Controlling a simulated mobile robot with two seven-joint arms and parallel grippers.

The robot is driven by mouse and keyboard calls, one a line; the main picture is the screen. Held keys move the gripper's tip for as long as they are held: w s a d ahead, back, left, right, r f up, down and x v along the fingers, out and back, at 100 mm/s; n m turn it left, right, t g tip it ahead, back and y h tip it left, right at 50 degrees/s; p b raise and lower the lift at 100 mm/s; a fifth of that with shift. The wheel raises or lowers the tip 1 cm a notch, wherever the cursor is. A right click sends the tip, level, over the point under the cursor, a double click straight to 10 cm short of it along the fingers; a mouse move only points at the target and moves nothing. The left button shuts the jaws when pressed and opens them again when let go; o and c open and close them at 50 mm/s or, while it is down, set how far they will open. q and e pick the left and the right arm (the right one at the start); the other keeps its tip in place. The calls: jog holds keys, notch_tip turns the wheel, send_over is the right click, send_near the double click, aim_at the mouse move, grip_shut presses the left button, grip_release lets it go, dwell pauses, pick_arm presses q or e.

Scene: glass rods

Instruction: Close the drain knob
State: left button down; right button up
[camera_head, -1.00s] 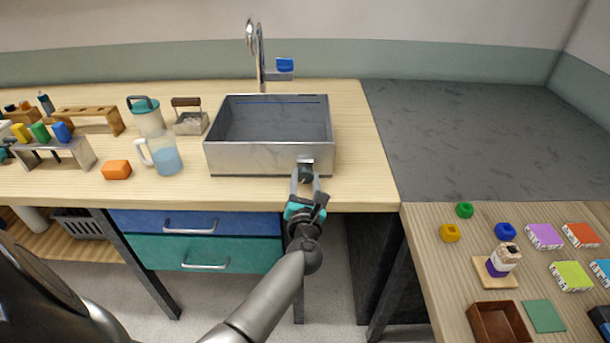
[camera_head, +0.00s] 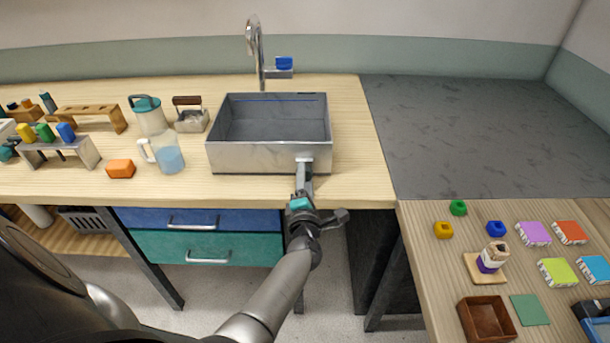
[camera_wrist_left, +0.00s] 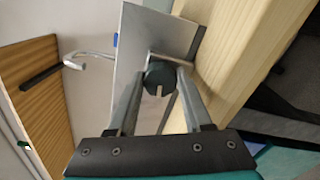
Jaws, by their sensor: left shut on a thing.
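The drain knob (camera_wrist_left: 159,74) is a small dark round knob with a pale slot, on the front wall of the metal sink (camera_head: 238,160), near its lower right corner. In the left wrist view, my left gripper (camera_wrist_left: 160,85) has one finger on each side of the knob and is shut on it. In the head view, my left gripper (camera_head: 304,178) is seen edge-on at the sink front and hides most of the knob. My right gripper is not in view.
A curved faucet (camera_head: 258,55) with a blue handle (camera_head: 284,63) stands behind the sink. A pitcher (camera_head: 170,158) and an orange block (camera_head: 121,169) stand to the left. A lower table (camera_head: 420,270) with small blocks is at the right.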

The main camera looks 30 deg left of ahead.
pick_arm(q)
jog(key=shift+m, duration=0.8)
jog(key=shift+c, duration=1.6)
grip_release()
jog(key=shift+f, duration=0.1)
